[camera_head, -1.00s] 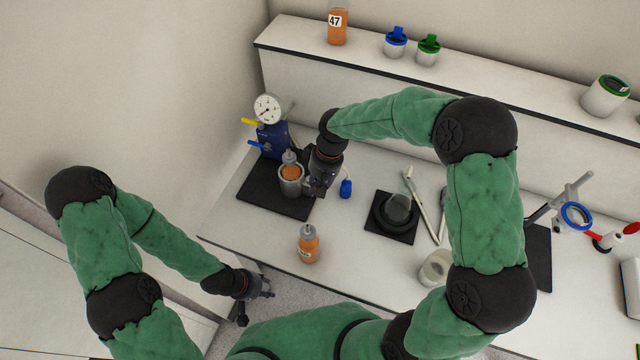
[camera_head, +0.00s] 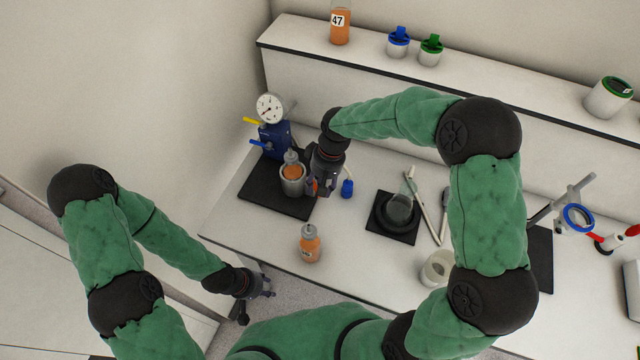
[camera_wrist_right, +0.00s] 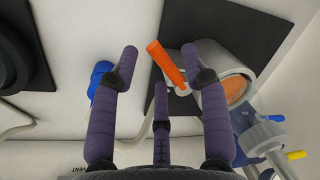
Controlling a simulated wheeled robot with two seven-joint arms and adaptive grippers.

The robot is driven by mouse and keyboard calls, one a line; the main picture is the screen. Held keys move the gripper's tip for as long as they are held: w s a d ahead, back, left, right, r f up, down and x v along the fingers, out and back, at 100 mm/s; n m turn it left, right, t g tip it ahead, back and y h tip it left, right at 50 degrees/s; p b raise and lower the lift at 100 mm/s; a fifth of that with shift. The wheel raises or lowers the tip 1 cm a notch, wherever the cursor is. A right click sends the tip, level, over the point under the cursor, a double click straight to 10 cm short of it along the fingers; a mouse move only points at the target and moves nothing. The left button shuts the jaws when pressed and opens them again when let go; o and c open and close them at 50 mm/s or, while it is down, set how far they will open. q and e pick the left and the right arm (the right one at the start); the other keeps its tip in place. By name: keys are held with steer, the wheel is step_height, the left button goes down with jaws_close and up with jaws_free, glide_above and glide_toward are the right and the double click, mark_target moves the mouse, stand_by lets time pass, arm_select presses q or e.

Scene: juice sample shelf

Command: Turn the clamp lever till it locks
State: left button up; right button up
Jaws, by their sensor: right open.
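The orange clamp lever (camera_wrist_right: 167,63) sticks out from the side of a grey metal cup (camera_wrist_right: 227,60) on a black mat. In the head view the lever (camera_head: 311,187) shows as a small orange patch beside the cup (camera_head: 292,185). My right gripper (camera_wrist_right: 159,52) is open beside the cup. In the wrist view the lever appears between its spread fingers, closer to the right-hand finger; contact cannot be told. In the head view the right gripper (camera_head: 321,188) partly covers the lever. My left gripper (camera_head: 266,288) hangs off the table's front-left edge; its fingers are too small to judge.
A bottle with orange juice stands in the cup. A blue stand with a dial gauge (camera_head: 270,108) is behind it. A blue-capped item (camera_head: 347,188) stands close right of the gripper. Another juice bottle (camera_head: 310,244) is in front, and a dark round base (camera_head: 393,214) is further right.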

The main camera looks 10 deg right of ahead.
step_height(320, 180, up, 12)
steer(key=d, duration=0.2)
steer(key=shift+w+f, duration=0.2)
steer(key=shift+s+d+f, duration=0.1)
stand_by(0.5)
